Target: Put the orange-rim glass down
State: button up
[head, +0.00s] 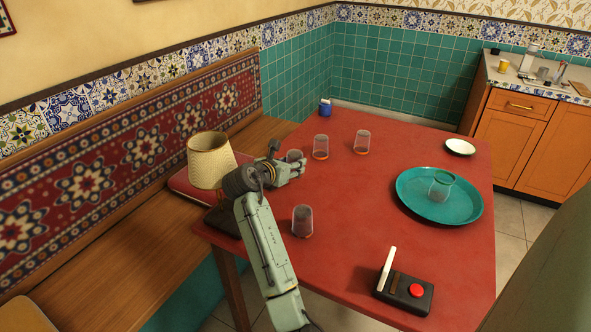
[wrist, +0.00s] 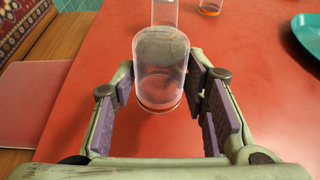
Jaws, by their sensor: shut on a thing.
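The orange-rim glass (wrist: 160,72) is clear, with its orange band at the lower end in the wrist view. My gripper (wrist: 160,88) is shut on it, one finger at each side. In the head view, my gripper (head: 296,162) is over the far left part of the red table (head: 350,225), and the glass (head: 293,155) is partly hidden by it. The glass looks upright and is at or just above the table; I cannot tell whether it touches.
Two clear glasses with orange bands, one nearer (head: 320,147) and one farther right (head: 362,142), stand beyond my gripper. Another glass (head: 303,221) stands near my arm. A teal tray (head: 415,204) bears a glass (head: 440,187). A lamp (head: 210,160) stands left.

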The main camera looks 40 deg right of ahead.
jog(key=shift+f+p, duration=0.3)
jog(key=shift+f, duration=1.4)
jog(key=shift+f, duration=0.1)
jog(key=o, duration=1.2)
jog(key=shift+a, duration=0.2)
jog(key=v, duration=0.4)
jog(key=b+v, duration=0.1)
jog(key=v, duration=0.2)
jog(key=b+v, duration=0.1)
jog(key=v, duration=0.3)
jog(key=shift+s+a+r, duration=0.15)
jog(key=shift+a+r, duration=0.05)
jog(key=shift+r, duration=0.2)
